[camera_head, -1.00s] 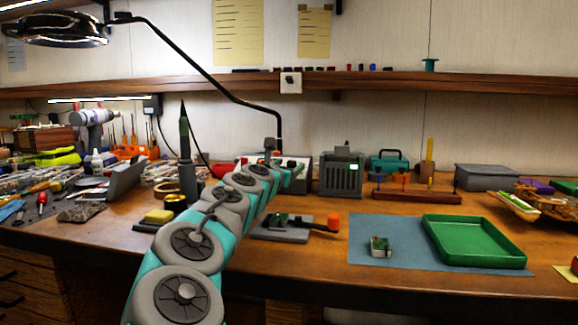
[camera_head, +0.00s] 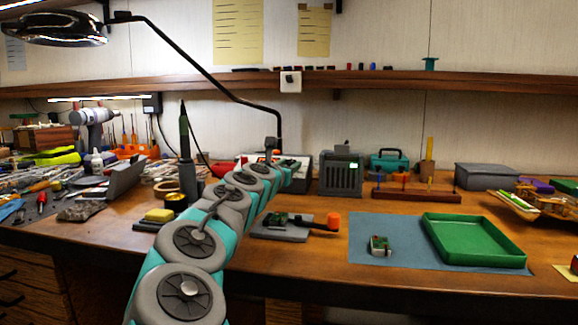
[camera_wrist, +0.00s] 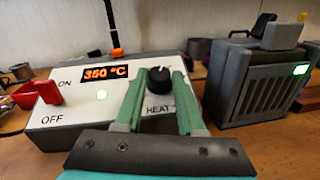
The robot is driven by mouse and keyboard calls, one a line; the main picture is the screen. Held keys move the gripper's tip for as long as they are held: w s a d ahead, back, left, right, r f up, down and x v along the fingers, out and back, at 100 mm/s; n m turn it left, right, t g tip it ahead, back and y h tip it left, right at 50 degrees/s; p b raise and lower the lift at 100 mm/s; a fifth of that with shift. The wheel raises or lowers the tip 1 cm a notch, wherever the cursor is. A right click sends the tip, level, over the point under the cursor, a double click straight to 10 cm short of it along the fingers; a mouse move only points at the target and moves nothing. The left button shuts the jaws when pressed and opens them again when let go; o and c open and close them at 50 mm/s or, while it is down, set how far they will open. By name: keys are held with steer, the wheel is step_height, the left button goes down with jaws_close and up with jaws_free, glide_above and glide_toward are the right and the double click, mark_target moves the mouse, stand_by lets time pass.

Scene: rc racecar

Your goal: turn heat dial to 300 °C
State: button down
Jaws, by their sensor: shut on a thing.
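The heat dial (camera_wrist: 158,80) is a black round knob on the sloped front of a white soldering station (camera_wrist: 70,106), above the word HEAT. The station's orange display (camera_wrist: 105,74) reads 350 °C. A red switch (camera_wrist: 48,91) sits at its left between the ON and OFF labels, and a green light glows on the panel. My gripper (camera_wrist: 159,75) has its two green-sided fingers on either side of the dial, shut on it. In the head view, my arm hides much of the station (camera_head: 297,172).
A grey vented box (camera_wrist: 262,78) with a green light stands close at the right of the station. In the head view, a soldering iron (camera_head: 184,135) stands upright at the left. A circuit board clamp (camera_head: 285,225) and green tray (camera_head: 474,241) lie in front.

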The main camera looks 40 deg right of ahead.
steer(key=shift+s+d+n+t, duration=0.1)
steer(key=shift+n+t, duration=0.2)
steer(key=shift+n+t+y, duration=0.5)
steer(key=c, duration=0.5)
jaws_free()
steer(key=shift+b+v, duration=0.35)
steer(key=shift+v, duration=3.6)
